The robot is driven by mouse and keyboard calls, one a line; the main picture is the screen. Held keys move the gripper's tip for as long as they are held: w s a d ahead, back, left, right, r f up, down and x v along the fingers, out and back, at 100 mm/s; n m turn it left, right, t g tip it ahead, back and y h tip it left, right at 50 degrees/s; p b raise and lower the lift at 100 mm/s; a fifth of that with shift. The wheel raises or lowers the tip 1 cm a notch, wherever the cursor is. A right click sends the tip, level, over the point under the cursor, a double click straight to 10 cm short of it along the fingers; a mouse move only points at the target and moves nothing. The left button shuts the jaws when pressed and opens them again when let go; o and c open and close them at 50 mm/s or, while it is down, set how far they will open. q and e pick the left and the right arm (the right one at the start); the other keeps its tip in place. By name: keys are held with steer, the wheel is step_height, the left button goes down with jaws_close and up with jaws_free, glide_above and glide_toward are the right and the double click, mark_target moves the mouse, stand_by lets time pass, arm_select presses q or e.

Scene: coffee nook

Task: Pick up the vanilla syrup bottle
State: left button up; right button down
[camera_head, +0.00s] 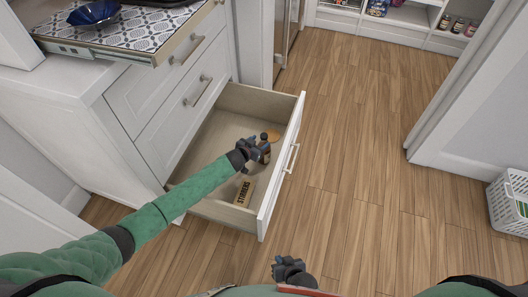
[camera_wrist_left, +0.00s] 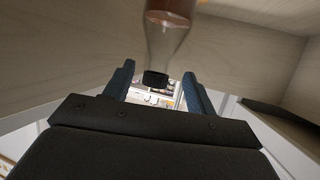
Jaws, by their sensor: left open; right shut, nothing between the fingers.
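The syrup bottle (camera_head: 266,157) stands in the open drawer, dark-capped and partly hidden by my left gripper (camera_head: 258,151). Its label cannot be read. In the left wrist view, the bottle (camera_wrist_left: 168,42) shows amber liquid, a clear neck and a black cap. There my left gripper (camera_wrist_left: 159,69) is open, with its fingers on either side of the neck and cap in the picture. Whether they touch the bottle cannot be told. My right gripper (camera_head: 290,270) is shut and empty, low over the floor in the picture.
The open drawer (camera_head: 283,167) also holds a box marked STIRRERS (camera_head: 244,192) and a round tan item (camera_head: 273,136). Drawer walls surround my left gripper. A white basket (camera_head: 509,200) is at right. The floor between is clear.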

mark_target(262, 140)
arm_select(q)
steer(key=shift+x, duration=1.95)
steer(key=shift+d+r, duration=0.1)
jaws_close()
steer(key=shift+r, duration=0.1)
